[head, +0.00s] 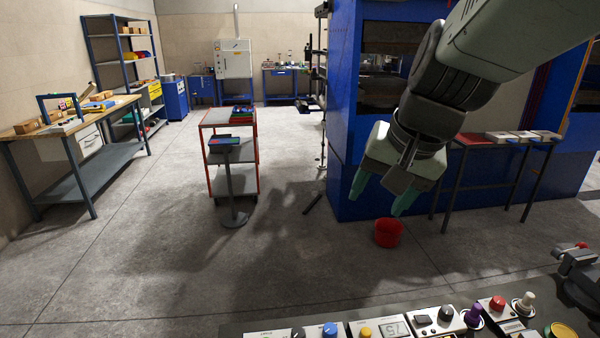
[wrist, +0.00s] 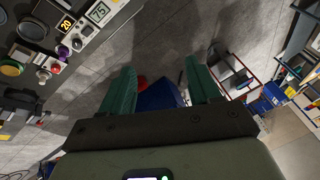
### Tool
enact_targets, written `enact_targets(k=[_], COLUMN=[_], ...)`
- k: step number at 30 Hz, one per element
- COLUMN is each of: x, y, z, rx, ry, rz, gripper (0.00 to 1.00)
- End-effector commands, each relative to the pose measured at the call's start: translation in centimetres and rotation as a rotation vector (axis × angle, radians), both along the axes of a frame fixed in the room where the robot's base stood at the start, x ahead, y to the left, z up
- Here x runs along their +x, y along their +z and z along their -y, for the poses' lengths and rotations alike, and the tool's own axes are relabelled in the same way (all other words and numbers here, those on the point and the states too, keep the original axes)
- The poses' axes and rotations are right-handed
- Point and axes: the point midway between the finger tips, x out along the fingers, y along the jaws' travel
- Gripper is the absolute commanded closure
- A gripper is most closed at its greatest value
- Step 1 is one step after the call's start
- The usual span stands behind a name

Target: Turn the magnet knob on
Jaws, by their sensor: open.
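A control panel (head: 243,327) runs along the bottom edge of the head view, partly cut off. It carries a black knob (head: 447,312), a purple knob (head: 472,314), a white knob (head: 524,303), a blue knob (head: 330,330) and a red button (head: 498,302). The labels are too small to read, so I cannot tell which is the magnet knob. My gripper (head: 380,196) hangs open and empty above the floor, beyond the panel and apart from it. In the wrist view, the purple knob (wrist: 64,51) is at upper left, outside my green fingers (wrist: 160,70).
A number display (head: 395,329) sits on the panel. A red-framed cart (head: 232,180) is at left. The space between gripper and panel looks clear.

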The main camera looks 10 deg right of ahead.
Motion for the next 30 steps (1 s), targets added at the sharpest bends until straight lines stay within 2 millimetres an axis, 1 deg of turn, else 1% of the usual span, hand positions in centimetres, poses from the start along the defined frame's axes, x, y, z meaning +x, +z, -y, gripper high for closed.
enact_targets(k=[1,2,3,5,6,8,9,11,12,14,15,17,18,21,24,25,27,30], x=[1.8,2.8,4.0,5.5,6.4,7.5,8.0,8.6,8.8,8.8,8.7,8.2,7.8,6.5,5.5,5.2,4.7,4.5], y=[-1.5,-2.3,-3.4,-5.2,-6.5,-8.7,-10.2,-12.5,-14.1,-16.5,-18.1,-20.5,-21.9,-25.0,-27.1,-27.5,-28.2,-28.9], z=[2.0,3.1,4.7,7.3,9.1,11.9,13.9,16.8,18.9,21.9,24.0,26.9,28.7,32.6,35.2,35.8,36.7,37.4], rx=[0.022,0.032,0.043,0.054,0.055,0.05,0.043,0.026,0.01,-0.019,-0.043,-0.082,-0.11,-0.176,-0.228,-0.239,-0.26,-0.272], ry=[-0.075,-0.117,-0.174,-0.261,-0.318,-0.402,-0.458,-0.54,-0.593,-0.669,-0.717,-0.783,-0.822,-0.899,-0.946,-0.955,-0.971,-0.98], rz=[-0.027,-0.037,-0.049,-0.067,-0.078,-0.095,-0.108,-0.122,-0.133,-0.148,-0.158,-0.173,-0.18,-0.196,-0.207,-0.209,-0.213,-0.213], gripper=[0.38,0.38,0.38,0.38,0.38,0.38,0.38,0.38,0.38,0.38,0.38,0.38,0.38,0.38,0.38,0.38,0.38,0.38])
